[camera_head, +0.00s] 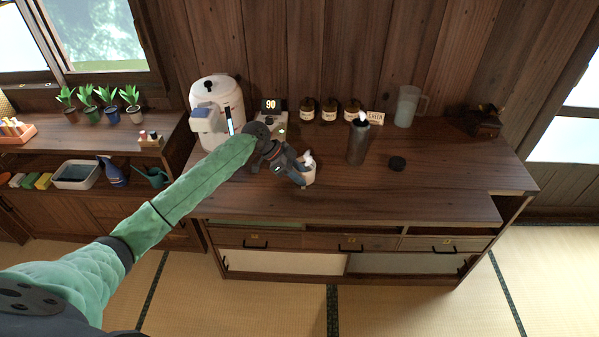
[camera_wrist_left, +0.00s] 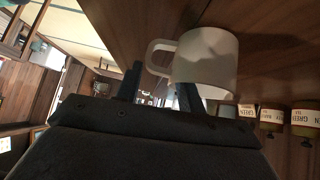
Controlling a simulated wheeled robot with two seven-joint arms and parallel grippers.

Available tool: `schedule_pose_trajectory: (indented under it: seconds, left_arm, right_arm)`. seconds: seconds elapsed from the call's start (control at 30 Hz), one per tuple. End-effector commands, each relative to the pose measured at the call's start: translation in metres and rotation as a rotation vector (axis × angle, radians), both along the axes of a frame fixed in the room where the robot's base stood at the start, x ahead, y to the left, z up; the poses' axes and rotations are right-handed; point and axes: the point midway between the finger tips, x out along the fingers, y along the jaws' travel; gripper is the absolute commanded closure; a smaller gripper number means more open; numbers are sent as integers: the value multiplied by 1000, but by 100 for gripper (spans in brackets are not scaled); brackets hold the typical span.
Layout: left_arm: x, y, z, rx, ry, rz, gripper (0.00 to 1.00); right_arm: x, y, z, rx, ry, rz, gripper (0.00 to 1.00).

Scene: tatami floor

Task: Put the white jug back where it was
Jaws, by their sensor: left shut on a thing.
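The white jug (camera_head: 309,175) is at my left gripper (camera_head: 304,164), over the middle of the dark wooden counter (camera_head: 420,187). In the left wrist view the white jug (camera_wrist_left: 208,60) shows large, with its loop handle reaching between the two dark fingers of my left gripper (camera_wrist_left: 156,85). The gripper is shut on the jug, seemingly at the handle. In the head view the gripper hides part of the jug. I cannot tell whether its base touches the counter. My right gripper is in neither view.
A dark grey bottle (camera_head: 358,142) and a black lid (camera_head: 397,163) stand right of the jug. A white dispenser (camera_head: 217,95), a scale reading 90 (camera_head: 270,105), several labelled jars (camera_head: 329,110) and a translucent pitcher (camera_head: 408,106) line the back. The counter's front right is clear.

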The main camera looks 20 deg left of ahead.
Motion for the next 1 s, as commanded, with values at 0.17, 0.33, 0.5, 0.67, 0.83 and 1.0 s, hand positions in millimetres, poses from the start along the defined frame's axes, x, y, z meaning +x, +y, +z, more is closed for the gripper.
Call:
schedule_pose_trajectory:
  seconds: [0.17, 0.33, 0.5, 0.67, 0.83, 1.0]
  left_arm:
    - [0, 0, 0, 0, -1, 0, 100]
    - [0, 0, -2, 0, -1, 0, 100]
    - [0, 0, -3, 0, 0, 0, 45]
    - [0, 0, -3, 0, 0, 0, 39]
    - [0, 0, -2, 0, 0, 0, 39]
    - [0, 6, 3, 1, -1, 1, 39]
  right_arm:
    - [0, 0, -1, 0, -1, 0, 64]
    - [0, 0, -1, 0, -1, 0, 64]
    - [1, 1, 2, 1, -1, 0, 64]
    - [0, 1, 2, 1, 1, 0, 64]
    - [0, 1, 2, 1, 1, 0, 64]
    - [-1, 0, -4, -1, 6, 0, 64]
